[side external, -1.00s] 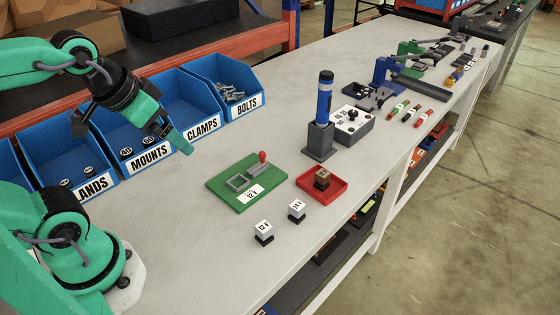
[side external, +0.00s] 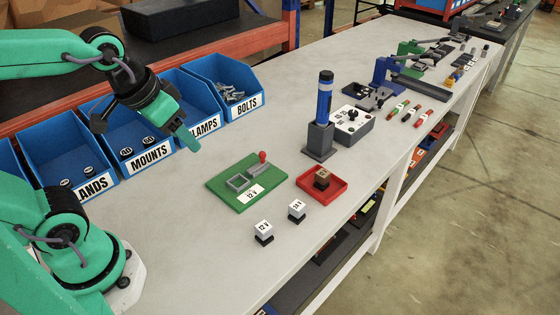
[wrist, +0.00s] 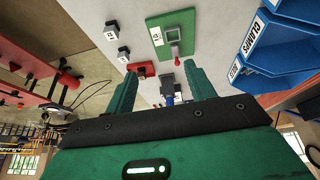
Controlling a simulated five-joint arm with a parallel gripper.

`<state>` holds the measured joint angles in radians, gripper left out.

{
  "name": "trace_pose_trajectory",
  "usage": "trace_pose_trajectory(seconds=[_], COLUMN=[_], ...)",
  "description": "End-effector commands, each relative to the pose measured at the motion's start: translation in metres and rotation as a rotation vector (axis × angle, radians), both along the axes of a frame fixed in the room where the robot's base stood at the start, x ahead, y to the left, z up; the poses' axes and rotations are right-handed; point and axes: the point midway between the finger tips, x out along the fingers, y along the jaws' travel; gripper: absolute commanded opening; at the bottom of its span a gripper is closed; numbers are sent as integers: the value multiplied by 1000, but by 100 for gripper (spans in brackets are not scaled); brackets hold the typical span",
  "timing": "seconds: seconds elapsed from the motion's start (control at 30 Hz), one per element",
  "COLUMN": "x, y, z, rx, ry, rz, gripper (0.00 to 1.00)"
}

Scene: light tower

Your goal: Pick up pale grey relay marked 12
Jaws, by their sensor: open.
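The pale grey relay that appears marked 12 (side external: 263,230) stands upright on a dark foot on the bench, in front of the green board. It also shows in the wrist view (wrist: 110,33), upper left. A similar pale relay, its mark apparently 24 (side external: 297,208), stands just right of it; it also shows in the wrist view (wrist: 124,54). My gripper (side external: 189,140) is in the air near the blue bins, well left of and behind both relays. In the wrist view my gripper (wrist: 163,82) has its two green fingers wide apart with nothing between them.
The green board (side external: 222,189) with a grey socket and red-knobbed lever lies behind the relays. A red tray (side external: 337,192) holds a brown block (side external: 322,178). A blue-and-grey tower (side external: 320,135) stands farther back. Blue bins (side external: 240,85) line the left.

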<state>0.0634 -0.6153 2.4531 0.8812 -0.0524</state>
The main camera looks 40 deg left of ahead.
Motion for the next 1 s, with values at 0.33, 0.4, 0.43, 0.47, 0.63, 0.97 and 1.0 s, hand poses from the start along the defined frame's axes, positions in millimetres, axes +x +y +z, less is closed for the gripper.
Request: trace_pose_trajectory(seconds=[0.33, 0.4, 0.43, 0.47, 0.63, 0.97, 1.0], x=[37, 43, 46, 48, 61, 73, 73], y=[-39, -48, -51, -55, -78, -122, -126], z=[-32, -41, -45, -48, -72, -125, -130], rx=[-16, -17, -16, -15, -8, 24, 27], ry=[143, 172, 183, 194, 261, 378, 388], rz=[-32, -36, -39, -42, -52, -66, -68], gripper=[55, 55, 55, 55, 55, 55, 55])
